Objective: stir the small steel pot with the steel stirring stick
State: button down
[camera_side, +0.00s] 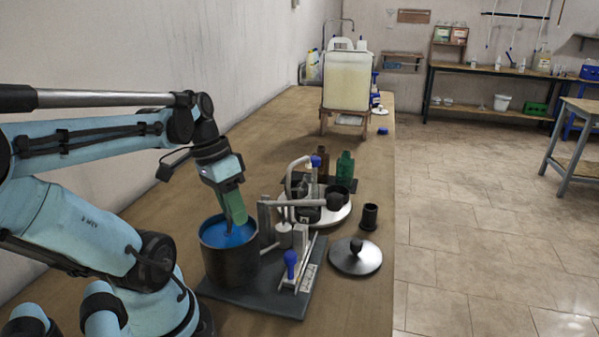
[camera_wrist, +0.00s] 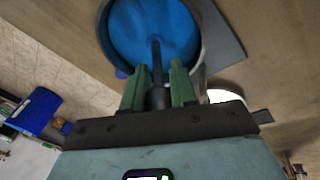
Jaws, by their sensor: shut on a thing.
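The small steel pot (camera_side: 229,264) stands on a dark base plate on the bench, left of the middle in the side view. It holds blue liquid, which fills the top of the wrist view; the pot wall (camera_wrist: 199,78) curves around it. My gripper (camera_side: 235,216) is above the pot, its green fingers pointing down at the opening. In the wrist view my gripper (camera_wrist: 157,70) is shut on the dark stirring stick (camera_wrist: 157,58). The stick's lower end goes into the blue liquid. Its tip is hidden, and I cannot tell if it touches the bottom.
Close right of the pot stand a rack (camera_side: 299,266) with a blue-topped item and a round tray (camera_side: 335,217) of jars. A steel lid (camera_side: 355,257) and a black cup (camera_side: 369,217) lie near the bench's right edge. A large pale container (camera_side: 346,82) stands farther back.

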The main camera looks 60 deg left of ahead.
jog(key=shift+w+a+r+y, duration=0.1)
jog(key=shift+w+a+y, duration=0.15)
jog(key=shift+a, duration=0.35)
jog(key=shift+w+a+r+y, duration=0.15)
jog(key=shift+w+a, duration=0.2)
jog(key=shift+a, duration=0.2)
jog(key=w+d+v, duration=0.1)
jog(key=v, duration=0.6)
jog(key=shift+r, duration=0.55)
jog(key=shift+w+d, duration=0.1)
jog(key=shift+w+d+v, duration=0.1)
jog(key=shift+w+v, duration=0.05)
jog(key=shift+v, duration=0.85)
jog(key=shift+w+d+v, duration=0.15)
jog(key=shift+w+v, duration=0.05)
jog(key=shift+v, duration=0.8)
